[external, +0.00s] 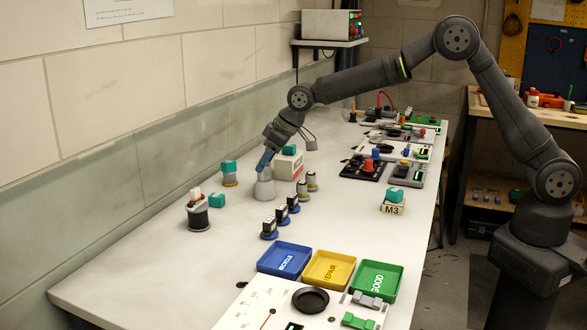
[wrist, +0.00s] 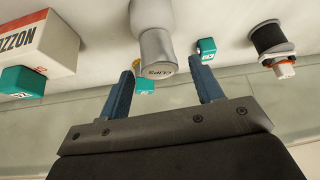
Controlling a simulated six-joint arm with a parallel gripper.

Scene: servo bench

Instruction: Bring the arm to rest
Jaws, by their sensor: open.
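My arm reaches over the white bench (external: 150,265) from the right, bent at the elbow. My gripper (external: 264,163) points down at the top of a grey container (external: 265,190). In the wrist view my gripper (wrist: 164,72) has its two blue fingers wide apart, with nothing held between them.
Teal blocks stand near the container, one by a white-and-red box (external: 288,164). A black spool (external: 197,214) stands left. Several small dark-and-white parts (external: 281,213) line the bench to the right. Blue (external: 262,264), yellow (external: 310,275) and green (external: 398,282) trays sit in front. The left bench is clear.

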